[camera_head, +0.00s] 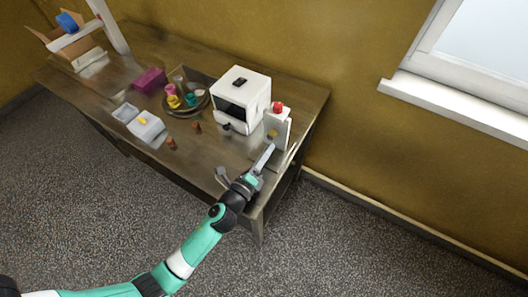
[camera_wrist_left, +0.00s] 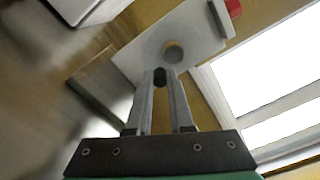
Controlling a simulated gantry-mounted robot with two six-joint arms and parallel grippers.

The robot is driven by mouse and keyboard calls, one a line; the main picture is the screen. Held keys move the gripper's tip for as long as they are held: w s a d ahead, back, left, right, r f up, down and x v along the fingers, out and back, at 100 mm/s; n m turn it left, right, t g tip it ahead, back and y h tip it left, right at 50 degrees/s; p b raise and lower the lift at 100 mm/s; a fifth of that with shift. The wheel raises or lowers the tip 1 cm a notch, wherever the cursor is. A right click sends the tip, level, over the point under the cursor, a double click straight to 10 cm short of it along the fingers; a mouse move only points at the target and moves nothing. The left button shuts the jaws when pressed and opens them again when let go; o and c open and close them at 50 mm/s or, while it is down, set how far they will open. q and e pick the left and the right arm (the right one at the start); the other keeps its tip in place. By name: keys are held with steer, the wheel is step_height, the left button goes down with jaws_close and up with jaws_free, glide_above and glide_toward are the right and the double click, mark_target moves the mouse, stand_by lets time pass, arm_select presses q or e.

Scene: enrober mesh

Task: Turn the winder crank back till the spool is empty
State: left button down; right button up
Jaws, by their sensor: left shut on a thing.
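The winder (camera_head: 282,133) is a white upright panel at the right end of the table, with a red part (camera_head: 277,106) on top. Its panel (camera_wrist_left: 150,38) fills the upper middle of the left wrist view, with a round grey-brown hub (camera_wrist_left: 173,51) on its face. My left gripper (camera_head: 268,152) reaches up to the winder's lower front. In the left wrist view its fingers are shut on a small dark crank knob (camera_wrist_left: 160,76), just below the hub. I cannot tell how much is on the spool. My right gripper is not in view.
A white boxy machine (camera_head: 243,96) stands just left of the winder. Further left are a dark round tray (camera_head: 188,111) with coloured cups, a magenta box (camera_head: 150,79), pale containers (camera_head: 147,127) and small brown pieces (camera_head: 171,143). The table front near the arm is mostly clear.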

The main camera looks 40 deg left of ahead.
mark_target(277, 144)
arm_select(q)
steer(key=n, duration=0.2)
steer(key=d+n+b, duration=0.1)
steer(key=shift+w+r+n, duration=0.1)
steer(key=shift+r+n, duration=0.05)
steer(key=shift+n, duration=0.25)
steer(key=n, duration=0.2)
steer(key=n+b, duration=0.1)
steer(key=shift+w+d+r+n, duration=0.1)
steer(key=shift+d+r+n, duration=0.15)
steer(key=shift+r+n, duration=0.05)
steer(key=n, duration=0.2)
steer(key=r+n+b, duration=0.1)
steer(key=n, duration=0.2)
steer(key=shift+d+r, duration=0.15)
steer(key=shift+d, duration=0.05)
steer(key=shift+n, duration=0.3)
steer(key=c, duration=0.8)
jaws_free()
